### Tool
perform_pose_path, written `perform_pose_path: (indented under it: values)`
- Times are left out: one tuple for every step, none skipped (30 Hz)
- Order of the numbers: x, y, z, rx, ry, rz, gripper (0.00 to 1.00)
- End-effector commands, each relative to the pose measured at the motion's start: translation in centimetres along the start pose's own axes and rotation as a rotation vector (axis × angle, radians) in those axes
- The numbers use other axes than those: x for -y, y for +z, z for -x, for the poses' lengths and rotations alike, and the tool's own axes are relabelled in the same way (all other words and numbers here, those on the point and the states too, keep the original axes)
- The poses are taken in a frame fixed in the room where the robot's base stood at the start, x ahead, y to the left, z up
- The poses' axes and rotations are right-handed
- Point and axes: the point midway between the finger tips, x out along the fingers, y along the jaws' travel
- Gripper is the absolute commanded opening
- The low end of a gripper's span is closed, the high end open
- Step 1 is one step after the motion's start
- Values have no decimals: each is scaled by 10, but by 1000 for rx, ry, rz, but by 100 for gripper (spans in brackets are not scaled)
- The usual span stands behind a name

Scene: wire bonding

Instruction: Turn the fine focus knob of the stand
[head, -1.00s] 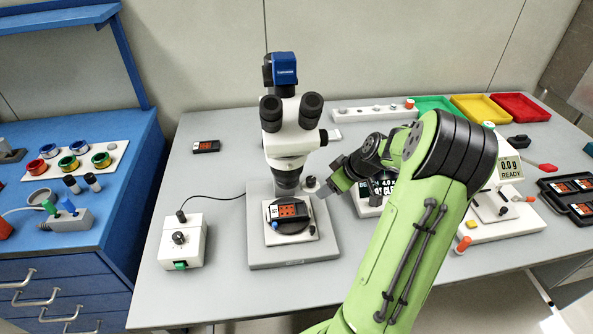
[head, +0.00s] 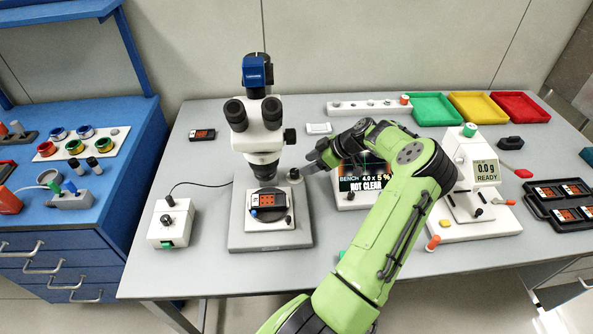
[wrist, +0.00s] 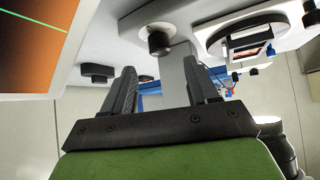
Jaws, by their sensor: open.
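The microscope (head: 262,140) stands on its grey base (head: 245,240) with a small orange-faced module (head: 268,200) on its stage. A small knob (head: 295,175) with a pale rim sits low on the right side of the stand. A larger black knob (head: 290,136) is higher up. My gripper (head: 308,169) is just right of the low knob. In the wrist view my gripper (wrist: 159,64) has its fingers apart with nothing held. A dark round knob with a pale collar (wrist: 158,40) shows just past the fingertips. I cannot tell if a finger touches it.
A display (head: 366,184) reading NOT CLEAR stands behind my arm, close to the gripper. A control box (head: 172,222) with a cable is left of the microscope. A scale (head: 480,180) is at right, and coloured bins (head: 477,108) are at the back.

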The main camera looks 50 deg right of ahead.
Motion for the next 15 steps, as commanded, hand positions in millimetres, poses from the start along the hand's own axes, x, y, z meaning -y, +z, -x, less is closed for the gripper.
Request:
perform_pose_path:
  values:
    - [1,0,-15,-2,-5,2,59]
    - [1,0,-22,-2,-5,1,59]
    - [1,0,-31,-2,-4,1,59]
    - [1,0,-36,-1,-4,1,59]
    - [1,0,-42,-1,-4,1,59]
    - [0,0,-48,-1,-2,1,59]
    - [0,0,-51,-1,-2,1,59]
    - [0,0,-54,-1,-2,1,59]
    - [0,0,-57,-1,-1,1,59]
    - [0,0,-59,0,0,0,59]
    - [0,0,-60,0,1,0,59]
    - [0,0,-60,1,1,0,59]
    - [0,0,-60,1,1,0,59]
    - [0,0,-60,1,1,0,59]
    - [0,0,-60,1,1,0,59]
